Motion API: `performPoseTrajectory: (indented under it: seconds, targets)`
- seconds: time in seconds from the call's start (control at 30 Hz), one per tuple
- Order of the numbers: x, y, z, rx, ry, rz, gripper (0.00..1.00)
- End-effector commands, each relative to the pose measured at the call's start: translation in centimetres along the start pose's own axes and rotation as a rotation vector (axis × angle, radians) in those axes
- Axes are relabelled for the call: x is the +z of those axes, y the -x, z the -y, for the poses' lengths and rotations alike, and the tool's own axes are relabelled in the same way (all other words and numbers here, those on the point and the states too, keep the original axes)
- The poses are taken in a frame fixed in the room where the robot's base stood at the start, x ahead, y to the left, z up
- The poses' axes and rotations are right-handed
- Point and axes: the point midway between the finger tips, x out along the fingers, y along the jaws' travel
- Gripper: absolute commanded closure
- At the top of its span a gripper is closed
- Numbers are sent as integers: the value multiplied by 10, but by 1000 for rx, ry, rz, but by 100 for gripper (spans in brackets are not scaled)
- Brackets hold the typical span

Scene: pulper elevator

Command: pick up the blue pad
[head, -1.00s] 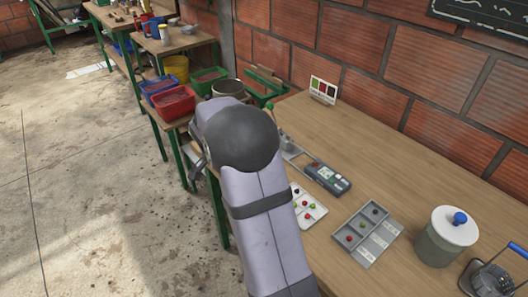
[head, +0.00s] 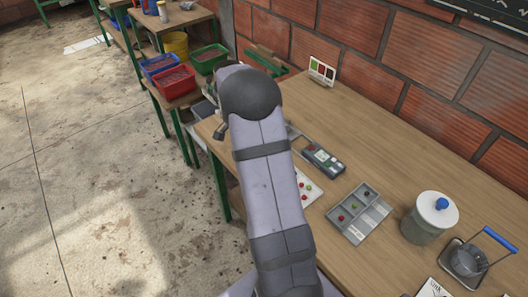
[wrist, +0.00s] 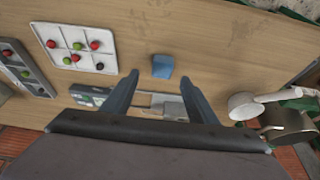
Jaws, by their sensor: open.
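The blue pad (wrist: 163,66) is a small blue block lying on the wooden bench top in the wrist view, near the middle. My gripper (wrist: 158,80) is open and empty, with its two fingers apart on either side of the pad's line and their tips just short of it in the picture. The height between tips and pad is hard to judge. In the head view the pad is hidden and my arm covers most of the gripper.
A white tray with red, green and dark balls (wrist: 76,45) lies near the pad. A grey divided tray (head: 359,213), a handheld meter (head: 323,159) and a lidded jar (head: 430,218) stand on the bench (head: 385,135). A white scoop (wrist: 262,101) lies to the right in the wrist view.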

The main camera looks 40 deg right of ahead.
Motion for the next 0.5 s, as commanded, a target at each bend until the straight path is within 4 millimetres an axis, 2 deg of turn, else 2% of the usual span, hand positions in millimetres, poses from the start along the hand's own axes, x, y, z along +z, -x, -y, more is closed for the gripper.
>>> performPoseTrajectory:
  seconds: [0.17, 0.5]
  targets:
    - [0, -6, 0, 3, 1, 1, 47]
    - [-1, -41, 4, 3, 1, 1, 47]
